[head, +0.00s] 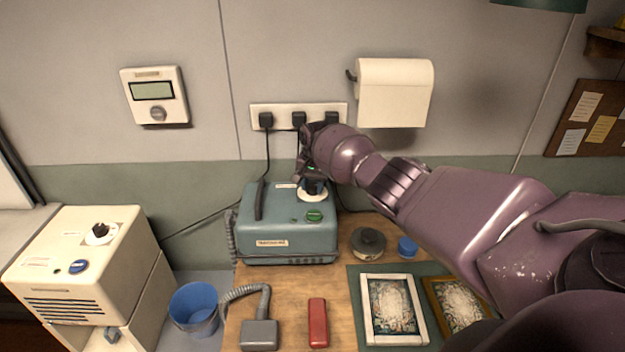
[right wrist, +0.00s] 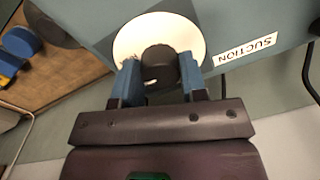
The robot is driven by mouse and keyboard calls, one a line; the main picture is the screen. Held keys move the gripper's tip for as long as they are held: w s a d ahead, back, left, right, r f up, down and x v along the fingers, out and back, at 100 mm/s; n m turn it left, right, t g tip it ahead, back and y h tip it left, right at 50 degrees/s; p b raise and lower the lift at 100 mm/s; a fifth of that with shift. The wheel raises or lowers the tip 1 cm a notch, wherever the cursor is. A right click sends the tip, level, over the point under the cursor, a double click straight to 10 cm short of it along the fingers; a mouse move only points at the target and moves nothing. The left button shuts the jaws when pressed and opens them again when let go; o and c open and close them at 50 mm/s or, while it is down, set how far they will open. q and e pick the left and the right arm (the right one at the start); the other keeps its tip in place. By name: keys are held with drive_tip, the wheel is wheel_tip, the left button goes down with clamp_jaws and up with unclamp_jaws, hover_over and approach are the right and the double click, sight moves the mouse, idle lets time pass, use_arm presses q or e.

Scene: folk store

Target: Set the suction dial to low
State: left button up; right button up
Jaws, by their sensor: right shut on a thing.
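The suction dial is a dark round knob (right wrist: 161,66) on a white disc (right wrist: 133,36), on the top of a blue-grey machine (head: 290,245). A label reading SUCTION (right wrist: 245,49) is beside the disc in the right wrist view. In the head view the white disc (head: 312,197) shows below my right gripper (head: 313,185); the knob is mostly hidden there. In the right wrist view the blue fingers of my right gripper (right wrist: 160,82) are on both sides of the knob and shut on it. The dial's pointer and setting marks cannot be read. My left gripper is not in view.
A cream machine (head: 80,275) with its own dial stands at left. A blue bin (head: 195,310), a grey hose nozzle (head: 259,335), a red block (head: 318,323), a round tin (head: 368,243) and framed pictures (head: 393,308) are nearby. A power strip (head: 283,112) is on the wall behind.

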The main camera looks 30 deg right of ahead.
drive_tip(key=n, duration=0.4)
drive_tip(key=shift+n, duration=0.4)
drive_tip(key=n, duration=0.4)
drive_tip(key=shift+b, duration=0.35)
drive_tip(key=n+b, duration=0.1)
drive_tip(key=n, duration=0.5)
drive_tip(key=shift+g, duration=0.3)
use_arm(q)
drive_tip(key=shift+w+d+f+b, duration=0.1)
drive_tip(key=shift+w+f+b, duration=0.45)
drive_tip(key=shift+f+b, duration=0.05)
use_arm(e)
drive_tip(key=shift+n, duration=2.2)
drive_tip(key=shift+w, duration=0.1)
drive_tip(key=o, duration=0.9)
drive_tip(key=shift+o, duration=0.2)
